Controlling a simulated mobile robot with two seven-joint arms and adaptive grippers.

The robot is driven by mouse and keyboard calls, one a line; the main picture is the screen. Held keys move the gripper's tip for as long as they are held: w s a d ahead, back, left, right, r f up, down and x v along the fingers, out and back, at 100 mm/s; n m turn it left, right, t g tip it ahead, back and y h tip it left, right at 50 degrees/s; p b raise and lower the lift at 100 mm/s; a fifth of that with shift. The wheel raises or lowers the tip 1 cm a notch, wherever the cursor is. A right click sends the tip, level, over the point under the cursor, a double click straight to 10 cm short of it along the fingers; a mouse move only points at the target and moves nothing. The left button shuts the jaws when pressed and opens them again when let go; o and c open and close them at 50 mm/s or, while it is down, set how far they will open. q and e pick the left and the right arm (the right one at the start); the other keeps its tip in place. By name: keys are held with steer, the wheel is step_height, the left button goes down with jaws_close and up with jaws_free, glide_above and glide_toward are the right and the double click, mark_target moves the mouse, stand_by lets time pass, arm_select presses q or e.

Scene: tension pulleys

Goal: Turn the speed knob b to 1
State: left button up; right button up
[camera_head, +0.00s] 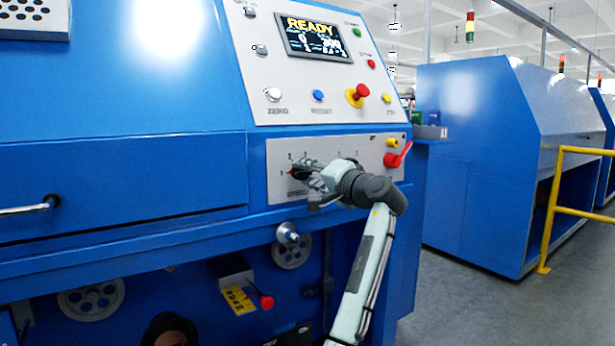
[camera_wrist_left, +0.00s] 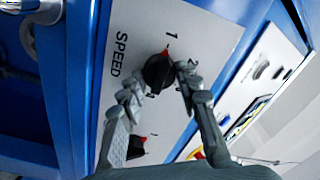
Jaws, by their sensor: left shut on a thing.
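A grey control panel (camera_head: 279,150) on the blue machine carries black speed knobs with red marks. My left gripper (camera_head: 306,173) is at the left knob (camera_head: 297,174), largely covering it. In the left wrist view, this black knob (camera_wrist_left: 157,73) sits between the fingers of my left gripper (camera_wrist_left: 158,84), which is shut on it. Its red mark points toward the printed numeral 1 (camera_wrist_left: 172,36); the word SPEED is beside it. A second black knob (camera_wrist_left: 136,149) shows behind the left finger, partly hidden. No letter b is readable. My right gripper is not in view.
A red lever (camera_head: 397,157) and a yellow button (camera_head: 392,142) are at the panel's right end. Above are a READY screen (camera_head: 314,38) and a red emergency button (camera_head: 359,94). A drawer handle (camera_head: 30,206) sticks out at the left.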

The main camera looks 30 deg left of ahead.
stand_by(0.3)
arm_select(q)
steer(key=o, duration=1.2)
steer(key=shift+c, duration=0.2)
steer(key=v, duration=1.2)
steer(key=shift+f, duration=0.1)
